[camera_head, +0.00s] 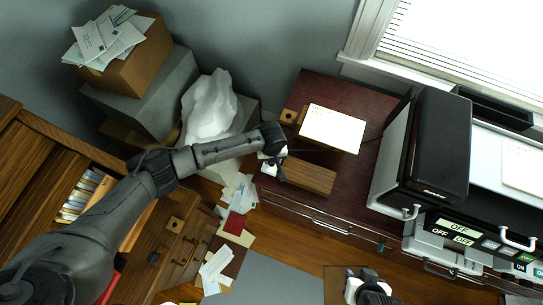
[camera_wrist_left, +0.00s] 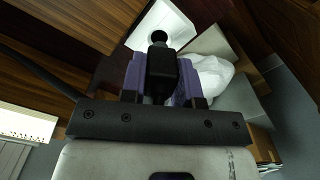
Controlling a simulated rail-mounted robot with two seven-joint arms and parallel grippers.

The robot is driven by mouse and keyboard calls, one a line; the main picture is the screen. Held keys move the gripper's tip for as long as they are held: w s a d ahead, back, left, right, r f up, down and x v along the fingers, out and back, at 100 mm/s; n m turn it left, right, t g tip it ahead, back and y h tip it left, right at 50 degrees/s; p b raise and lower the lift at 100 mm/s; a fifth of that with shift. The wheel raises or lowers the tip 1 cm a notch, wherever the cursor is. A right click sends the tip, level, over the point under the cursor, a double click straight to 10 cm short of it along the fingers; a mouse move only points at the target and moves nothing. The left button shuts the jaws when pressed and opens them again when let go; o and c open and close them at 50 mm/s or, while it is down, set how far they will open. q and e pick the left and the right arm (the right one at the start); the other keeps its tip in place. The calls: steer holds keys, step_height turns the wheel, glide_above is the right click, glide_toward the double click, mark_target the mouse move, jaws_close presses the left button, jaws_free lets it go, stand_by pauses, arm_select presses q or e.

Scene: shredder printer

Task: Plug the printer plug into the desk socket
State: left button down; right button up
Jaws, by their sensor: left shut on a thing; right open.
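My left gripper (camera_head: 272,167) is over the front left edge of the dark red desk (camera_head: 342,88). In the left wrist view its purple fingers (camera_wrist_left: 160,82) are shut on a black plug (camera_wrist_left: 161,62) with a rounded end. In the head view the plug is too small to make out. A small wooden block with a dark hole (camera_head: 289,116), possibly the desk socket, sits at the desk's left edge, behind my left gripper and apart from it. My right gripper (camera_head: 366,280) is open and empty at the bottom edge of the head view.
A wooden block (camera_head: 308,175) and a white paper pad (camera_head: 333,128) lie on the desk beside my left gripper. A large black and grey machine (camera_head: 430,145) with OFF labels stands at the right. A dark cable (camera_wrist_left: 35,67) runs left in the wrist view. Papers (camera_head: 214,268) litter the floor.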

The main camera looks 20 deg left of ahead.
arm_select(q)
steer(key=shift+f, duration=0.5)
steer(key=shift+f+b, duration=0.45)
steer(key=shift+f, duration=0.3)
steer(key=shift+f, duration=0.35)
steer(key=shift+f, duration=0.1)
steer(key=c, duration=0.9)
jaws_free()
steer(key=shift+c, duration=0.2)
steer(key=shift+o, duration=0.8)
steer(key=shift+a, duration=0.1)
